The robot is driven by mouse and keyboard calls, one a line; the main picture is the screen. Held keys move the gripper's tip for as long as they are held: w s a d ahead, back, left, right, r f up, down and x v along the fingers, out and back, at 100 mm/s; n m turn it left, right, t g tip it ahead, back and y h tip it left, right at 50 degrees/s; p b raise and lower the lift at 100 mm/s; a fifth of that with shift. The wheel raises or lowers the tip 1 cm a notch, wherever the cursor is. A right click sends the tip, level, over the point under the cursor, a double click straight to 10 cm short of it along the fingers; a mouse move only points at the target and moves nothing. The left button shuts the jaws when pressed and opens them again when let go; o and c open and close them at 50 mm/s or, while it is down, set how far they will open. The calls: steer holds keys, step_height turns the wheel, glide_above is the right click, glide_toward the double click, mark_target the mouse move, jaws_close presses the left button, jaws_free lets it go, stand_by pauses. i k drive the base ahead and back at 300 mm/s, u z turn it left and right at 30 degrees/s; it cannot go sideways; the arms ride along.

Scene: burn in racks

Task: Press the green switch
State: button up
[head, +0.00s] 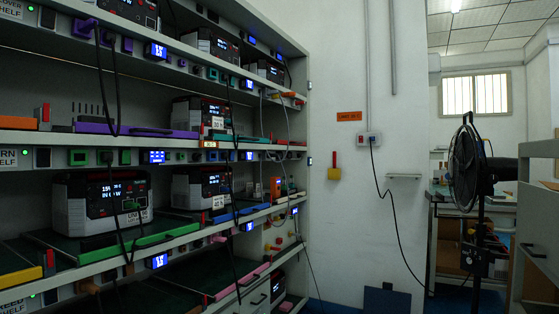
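Several small controls sit along the front rails of the shelving rack on the left in the head view. A green-framed square switch or socket (78,157) is on the middle rail, beside a round green fitting (105,157) and another green fitting (125,157). A dark rocker switch in a white frame (43,157) is to their left. Which of these is the green switch is too small to tell. My gripper is not in view.
Power units (103,198) with lit displays stand on the rack shelves (170,236), with black cables hanging in front. A green bar (167,235) lies along one shelf edge. A black fan (466,168) stands at right. A yellow-and-red object (334,172) hangs on the white wall.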

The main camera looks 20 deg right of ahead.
mark_target(126, 154)
steer(key=z, duration=0.6)
steer(key=i, duration=1.6)
steer(key=u, duration=1.6)
steer(key=k, duration=0.45)
steer(key=z, duration=0.75)
